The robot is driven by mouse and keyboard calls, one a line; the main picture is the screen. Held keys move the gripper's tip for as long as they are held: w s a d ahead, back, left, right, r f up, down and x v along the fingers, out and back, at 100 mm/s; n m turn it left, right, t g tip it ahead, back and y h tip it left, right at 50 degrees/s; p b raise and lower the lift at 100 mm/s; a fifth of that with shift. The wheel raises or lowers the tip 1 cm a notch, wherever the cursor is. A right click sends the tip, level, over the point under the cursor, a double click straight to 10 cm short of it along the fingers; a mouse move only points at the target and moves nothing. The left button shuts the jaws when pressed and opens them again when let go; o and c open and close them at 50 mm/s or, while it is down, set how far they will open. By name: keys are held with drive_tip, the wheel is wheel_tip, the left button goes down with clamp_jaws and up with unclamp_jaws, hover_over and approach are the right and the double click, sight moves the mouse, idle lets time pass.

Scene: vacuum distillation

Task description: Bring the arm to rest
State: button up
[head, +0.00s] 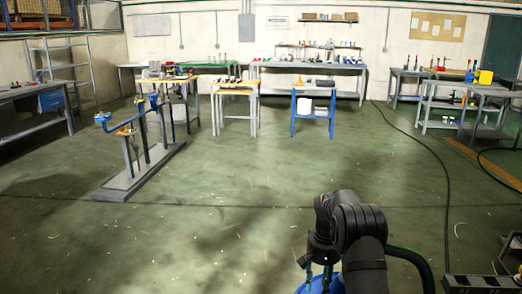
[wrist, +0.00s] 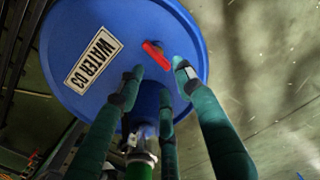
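My arm reaches down at the bottom right of the head view. My gripper (head: 318,273) points down over a blue drum (head: 316,287), which is mostly cut off there. In the wrist view the blue drum (wrist: 85,45) fills the upper middle, with a white "WATER 03" label (wrist: 93,57). A red lever (wrist: 156,55) shows on it, beside a dark round fitting. The green fingers of my gripper (wrist: 157,82) are spread apart, with the lever just beyond their tips. I see nothing held. Whether a fingertip touches the drum or lever cannot be told.
A green hose fitting (wrist: 140,158) lies below the drum in the wrist view. A black cable (head: 446,200) runs over the floor at right. A grey stand (head: 140,175) stands at left. Benches line the back, including a blue-framed table (head: 313,92). The middle floor is clear.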

wheel_tip(320, 180, down, 5)
drive_tip(key=shift+f, duration=0.15)
drive_tip(key=n, duration=0.1)
drive_tip(key=n+p, duration=0.1)
drive_tip(key=n, duration=0.1)
drive_tip(key=shift+a+r, duration=0.2)
drive_tip(key=n, duration=0.2)
drive_tip(key=n+p, duration=0.1)
drive_tip(key=n, duration=0.2)
drive_tip(key=shift+a+n, duration=0.25)
drive_tip(key=shift+n, duration=0.05)
drive_tip(key=n, duration=0.1)
drive_tip(key=n+p, duration=0.1)
drive_tip(key=n, duration=0.3)
drive_tip(key=shift+s+a, duration=0.1)
drive_tip(key=shift+a, duration=0.2)
drive_tip(key=n, duration=0.2)
drive_tip(key=n+p, duration=0.1)
drive_tip(key=n, duration=0.1)
drive_tip(key=shift+s+a+f, duration=0.1)
drive_tip(key=shift+s+a, duration=0.05)
